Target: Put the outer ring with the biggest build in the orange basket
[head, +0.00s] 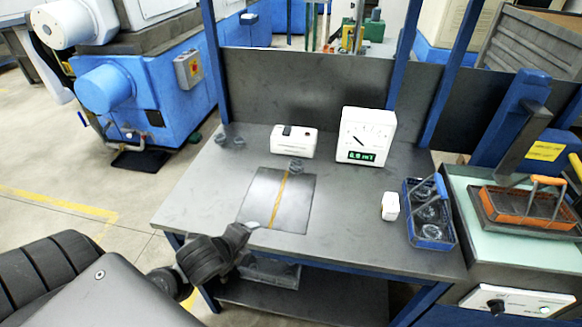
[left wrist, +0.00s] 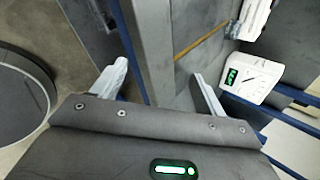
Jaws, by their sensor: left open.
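The orange basket (head: 487,207), with a raised handle, stands on the pale green top at the right. Small grey metal rings lie on the table: one (head: 297,166) behind the dark plate, two more (head: 222,139) at the back left. The blue basket (head: 448,243) at the table's right holds several rings (head: 430,213). I cannot tell which ring has the biggest build. My left gripper (head: 249,227) is near the table's front left edge, apart from the rings. In the left wrist view the left gripper (left wrist: 160,86) is open, with nothing between its fingers. My right gripper is not in view.
A meter with a green display (head: 366,136) and a white box (head: 294,141) stand at the back. A small white device (head: 390,206) is beside the blue basket. The dark plate (head: 262,205) with a yellow stripe is bare. Blue posts (head: 213,70) rise at the table's back.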

